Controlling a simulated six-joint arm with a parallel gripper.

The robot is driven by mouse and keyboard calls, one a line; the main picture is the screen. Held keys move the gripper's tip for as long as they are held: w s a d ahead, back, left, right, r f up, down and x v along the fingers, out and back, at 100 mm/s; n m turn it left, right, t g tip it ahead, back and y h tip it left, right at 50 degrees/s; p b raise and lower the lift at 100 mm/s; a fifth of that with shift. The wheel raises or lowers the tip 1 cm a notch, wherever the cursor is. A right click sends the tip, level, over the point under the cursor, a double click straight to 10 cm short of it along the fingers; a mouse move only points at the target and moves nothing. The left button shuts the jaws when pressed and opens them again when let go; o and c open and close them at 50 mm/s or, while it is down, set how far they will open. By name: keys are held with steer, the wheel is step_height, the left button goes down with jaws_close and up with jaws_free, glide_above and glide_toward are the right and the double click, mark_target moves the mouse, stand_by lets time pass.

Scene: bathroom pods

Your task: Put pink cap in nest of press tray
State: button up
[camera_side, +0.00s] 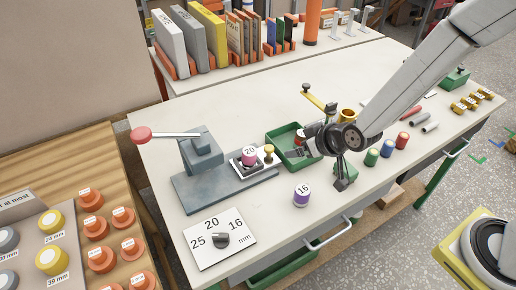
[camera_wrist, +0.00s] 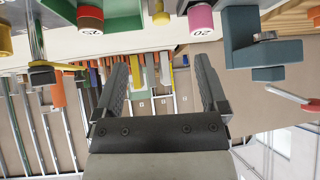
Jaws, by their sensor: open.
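The pink cap (camera_side: 249,152), marked 20, stands upright at the press tray (camera_side: 238,170), a light plate with a dark recess on the press base. It appears to sit in the nest, but its depth is hard to tell. The pink cap also shows upside down at the top of the wrist view (camera_wrist: 202,20). My gripper (camera_side: 292,153) is right of the pink cap, apart from it, near the green bin. In the wrist view my gripper's two fingers (camera_wrist: 163,62) are spread, with nothing held between them.
The grey press (camera_side: 200,150) has a red-knobbed lever. A yellow knob (camera_side: 268,152) stands right of the pink cap. A green bin (camera_side: 284,137) is behind my gripper. A purple cap (camera_side: 302,196) marked 16 stands in front. A dial plate (camera_side: 203,242) lies front left.

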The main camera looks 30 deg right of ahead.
steer(key=s+d+r+g, duration=0.1)
steer(key=s+d+g, duration=0.2)
steer(key=s+d, duration=0.3)
steer(key=s+d+r+m+g+h, duration=0.1)
steer(key=s+d+r+g, duration=0.1)
steer(key=s+d, duration=0.4)
steer(key=shift+s+d+r+m+g+h, duration=0.2)
steer(key=shift+s+r+m+g+h, duration=0.1)
steer(key=shift+g, duration=0.2)
